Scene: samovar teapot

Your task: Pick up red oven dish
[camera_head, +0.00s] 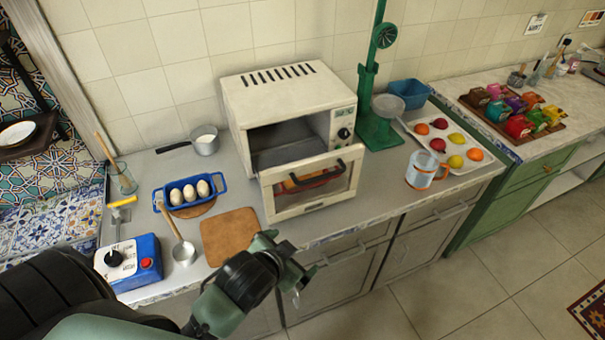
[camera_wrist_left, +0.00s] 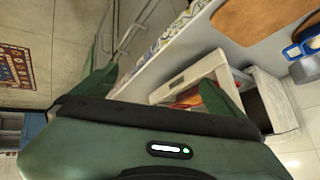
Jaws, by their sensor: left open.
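A little of the dish's red also shows in the left wrist view (camera_wrist_left: 189,96). My left gripper (camera_head: 290,277) is in front of the counter edge, below and nearer than the oven door, apart from the dish. In the left wrist view its two fingers (camera_wrist_left: 165,85) are spread with nothing held between them. My right gripper is in neither view.
Left of the oven are a blue egg dish (camera_head: 161,198), a brown board (camera_head: 230,236), a small ladle (camera_head: 184,252) and a blue timer-like box (camera_head: 130,262). Right of it are a green stand (camera_head: 375,130), a glass mug (camera_head: 421,170) and a fruit tray (camera_head: 484,165).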

